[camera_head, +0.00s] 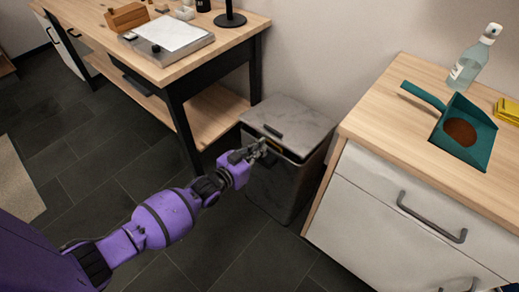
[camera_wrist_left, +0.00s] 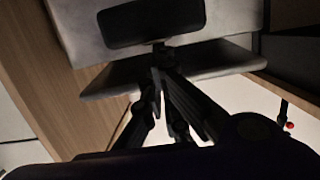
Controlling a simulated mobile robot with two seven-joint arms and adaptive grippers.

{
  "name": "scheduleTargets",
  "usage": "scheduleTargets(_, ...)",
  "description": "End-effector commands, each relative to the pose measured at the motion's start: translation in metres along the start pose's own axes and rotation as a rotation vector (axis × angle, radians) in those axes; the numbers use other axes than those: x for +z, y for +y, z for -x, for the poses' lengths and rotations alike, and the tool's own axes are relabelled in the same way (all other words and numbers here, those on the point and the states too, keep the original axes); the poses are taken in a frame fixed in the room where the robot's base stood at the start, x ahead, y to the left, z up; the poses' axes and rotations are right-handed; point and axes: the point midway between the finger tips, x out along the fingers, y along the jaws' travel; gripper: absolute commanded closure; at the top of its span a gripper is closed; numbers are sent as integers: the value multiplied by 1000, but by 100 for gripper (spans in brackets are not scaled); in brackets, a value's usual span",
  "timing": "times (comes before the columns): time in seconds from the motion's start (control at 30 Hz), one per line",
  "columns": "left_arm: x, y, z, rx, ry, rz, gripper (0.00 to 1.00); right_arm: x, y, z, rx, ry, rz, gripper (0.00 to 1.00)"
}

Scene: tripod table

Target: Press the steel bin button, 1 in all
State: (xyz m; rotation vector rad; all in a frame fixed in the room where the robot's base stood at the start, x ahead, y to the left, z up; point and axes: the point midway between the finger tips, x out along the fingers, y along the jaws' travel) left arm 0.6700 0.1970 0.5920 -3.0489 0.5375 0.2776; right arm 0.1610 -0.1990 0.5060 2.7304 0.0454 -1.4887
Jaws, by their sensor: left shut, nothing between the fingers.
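The steel bin (camera_head: 295,122) stands on the floor between the wooden table and the drawer cabinet, its grey lid closed or nearly so. A dark rectangular piece, likely the button (camera_head: 273,131), is near the lid's front. In the left wrist view a dark rounded pad, likely the same button (camera_wrist_left: 150,22), sits on a grey surface. My left gripper (camera_head: 262,147) is shut and empty at the bin's upper front edge, just below that piece. In the left wrist view its fingertips (camera_wrist_left: 158,50) are just under the pad; I cannot tell whether they touch it. My right gripper is out of view.
The wooden table (camera_head: 240,30) with a lower shelf is left of the bin. The white drawer cabinet (camera_head: 400,215) is close on the right, bearing a teal dustpan (camera_head: 476,125) and a bottle (camera_head: 472,62). The dark tiled floor (camera_head: 110,140) is clear at left.

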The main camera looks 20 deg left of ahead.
Motion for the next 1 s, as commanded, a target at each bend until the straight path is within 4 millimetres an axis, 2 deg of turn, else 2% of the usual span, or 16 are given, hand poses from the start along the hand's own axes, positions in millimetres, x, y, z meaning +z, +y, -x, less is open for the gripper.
scheduleTargets(0.03,8,1,2,0,-18,2,100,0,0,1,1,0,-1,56)
scheduleTargets(0.2,10,1,3,-1,-23,2,100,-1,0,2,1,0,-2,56)
scheduleTargets(0.37,4,1,4,-1,-24,2,100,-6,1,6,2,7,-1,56)
scheduleTargets(0.47,-11,1,5,-2,-20,1,100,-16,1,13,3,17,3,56)
scheduleTargets(0.63,-50,0,5,-2,-3,-1,100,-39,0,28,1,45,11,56)
scheduleTargets(0.7,-38,0,29,-3,-11,0,100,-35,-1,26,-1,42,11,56)
scheduleTargets(0.9,-40,1,72,-1,-7,0,100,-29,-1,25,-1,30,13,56)
scheduleTargets(1.0,-41,1,88,-2,-5,-1,100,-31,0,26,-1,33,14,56)
